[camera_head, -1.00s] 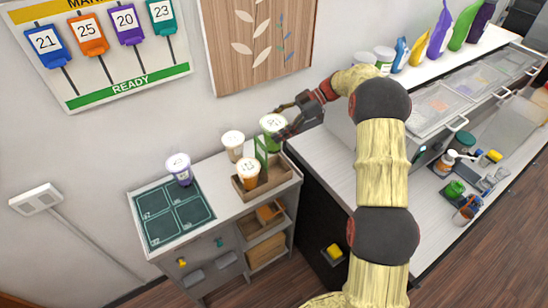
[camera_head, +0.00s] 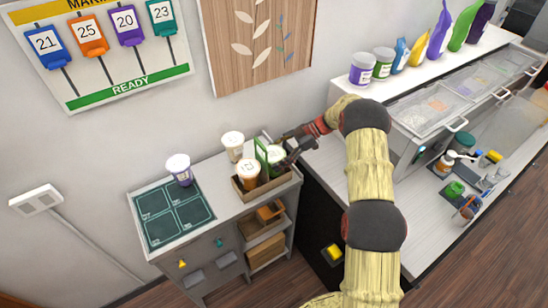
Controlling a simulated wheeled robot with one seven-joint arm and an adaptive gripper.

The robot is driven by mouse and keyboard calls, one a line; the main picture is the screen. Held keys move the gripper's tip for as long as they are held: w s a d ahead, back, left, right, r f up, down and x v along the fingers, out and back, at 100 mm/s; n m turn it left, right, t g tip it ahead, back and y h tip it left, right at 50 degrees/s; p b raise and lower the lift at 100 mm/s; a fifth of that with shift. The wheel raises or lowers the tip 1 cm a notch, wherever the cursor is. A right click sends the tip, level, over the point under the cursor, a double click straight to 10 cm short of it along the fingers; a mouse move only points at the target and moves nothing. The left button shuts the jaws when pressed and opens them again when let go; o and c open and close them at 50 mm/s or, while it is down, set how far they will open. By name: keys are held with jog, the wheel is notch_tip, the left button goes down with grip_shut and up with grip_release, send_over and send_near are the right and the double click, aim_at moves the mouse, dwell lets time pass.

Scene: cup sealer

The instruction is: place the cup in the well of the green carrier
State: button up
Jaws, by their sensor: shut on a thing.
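The carrier (camera_head: 267,191) is a brown cardboard tray with a tall green divider (camera_head: 261,157), standing on the cabinet's right part. A white cup with a green band (camera_head: 276,154) is at the carrier's right well, right of the divider. Its lower part is hidden behind the carrier wall, so I cannot tell whether it touches the bottom. My gripper (camera_head: 286,153) is shut on this cup from the right. An orange-banded cup (camera_head: 248,172) stands in the left well.
A pale cup (camera_head: 233,145) stands behind the carrier. A purple-banded cup (camera_head: 180,169) stands at the back of the dark marked mat (camera_head: 174,213). The counter (camera_head: 330,165) lies right of the cabinet, with a shelf of jars (camera_head: 362,68) and pouches above.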

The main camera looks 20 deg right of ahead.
jog(key=shift+f, duration=0.15)
jog(key=shift+f, duration=0.15)
jog(key=o, duration=1.7)
jog(key=shift+c, duration=0.2)
